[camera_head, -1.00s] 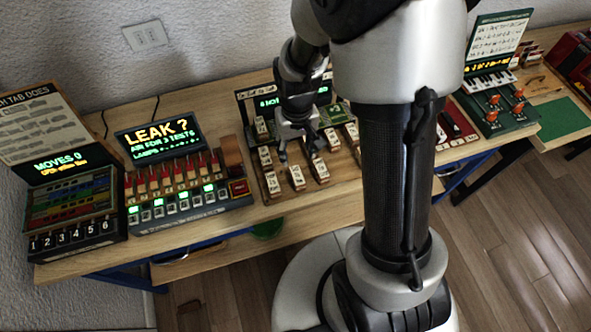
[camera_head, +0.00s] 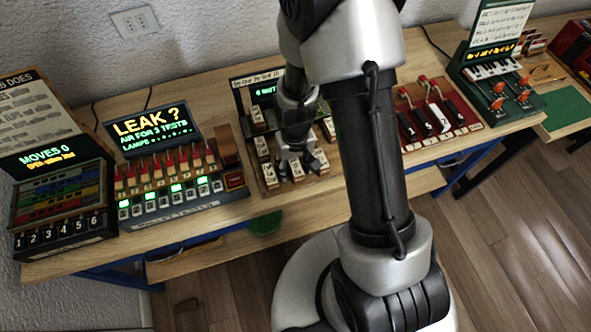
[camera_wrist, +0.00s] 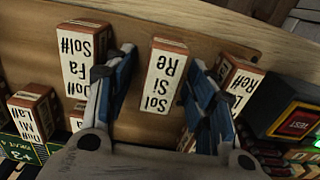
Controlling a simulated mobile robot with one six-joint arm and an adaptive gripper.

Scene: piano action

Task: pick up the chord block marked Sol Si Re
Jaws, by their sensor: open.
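The chord block marked Sol Si Re (camera_wrist: 164,77) stands on the wooden board in the middle of the wrist view, with a white lettered face and orange-brown edges. My gripper (camera_wrist: 163,60) is open, its two blue fingers on either side of this block. A gap shows between the block and each finger, so I see no grip. In the head view my gripper (camera_head: 297,168) is down at the front row of blocks on the central board. The fingers partly cover the row there, and block lettering is too small to read.
A block marked Sol# Fa (camera_wrist: 77,55) stands close beside the left finger; another, ending in Re# (camera_wrist: 239,80), is partly behind the right finger. The dark console with a red TEST button (camera_wrist: 298,122) is at right. A lit LEAK console (camera_head: 160,150) stands left of the board.

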